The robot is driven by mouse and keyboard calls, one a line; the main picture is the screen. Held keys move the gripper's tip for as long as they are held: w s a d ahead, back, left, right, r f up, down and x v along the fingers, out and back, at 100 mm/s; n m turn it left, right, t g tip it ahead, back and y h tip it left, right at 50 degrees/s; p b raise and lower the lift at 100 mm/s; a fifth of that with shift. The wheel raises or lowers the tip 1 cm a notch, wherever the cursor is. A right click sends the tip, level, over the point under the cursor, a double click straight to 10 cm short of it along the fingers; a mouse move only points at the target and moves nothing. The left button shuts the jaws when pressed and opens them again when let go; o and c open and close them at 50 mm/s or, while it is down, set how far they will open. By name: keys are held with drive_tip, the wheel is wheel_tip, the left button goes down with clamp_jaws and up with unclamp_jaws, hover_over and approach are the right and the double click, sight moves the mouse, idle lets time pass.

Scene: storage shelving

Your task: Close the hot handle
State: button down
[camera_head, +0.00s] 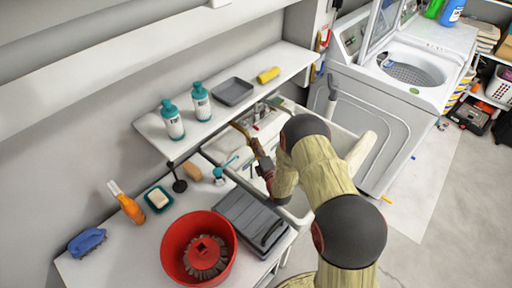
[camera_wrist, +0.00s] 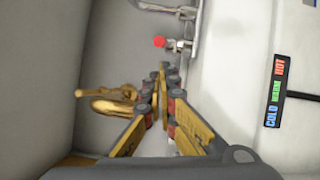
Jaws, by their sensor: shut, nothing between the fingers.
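In the wrist view a small metal tap handle (camera_wrist: 180,44) with a red round tip (camera_wrist: 159,42) sticks out from the pale wall, just beyond my fingertips; it appears to be the hot handle. My gripper (camera_wrist: 168,72) is shut and empty, with a small apparent gap to the handle. In the head view my gripper (camera_head: 245,132) reaches over the white sink (camera_head: 290,102) near its back wall. The handle is too small there to tell its angle. A brass-coloured fitting (camera_wrist: 112,103) is left of my fingers in the wrist view.
A COLD/WARM/HOT label (camera_wrist: 276,92) is at the right of the wrist view. A shelf (camera_head: 150,122) with bottles runs above the sink's left side. A red bucket (camera_head: 168,245) and a grey case (camera_head: 250,215) stand on the counter. A washer (camera_head: 375,110) is to the right.

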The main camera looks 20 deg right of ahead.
sight(251, 124)
drive_tip(key=w, duration=0.4)
drive_tip(key=w+b, duration=0.1)
drive_tip(key=shift+w+a+r, duration=0.15)
drive_tip(key=shift+w+a, duration=0.2)
drive_tip(key=shift+w, duration=0.05)
drive_tip(key=d+b, duration=0.3)
drive_tip(key=shift+w+d, duration=0.15)
drive_tip(key=shift+w, duration=0.05)
idle(0.3)
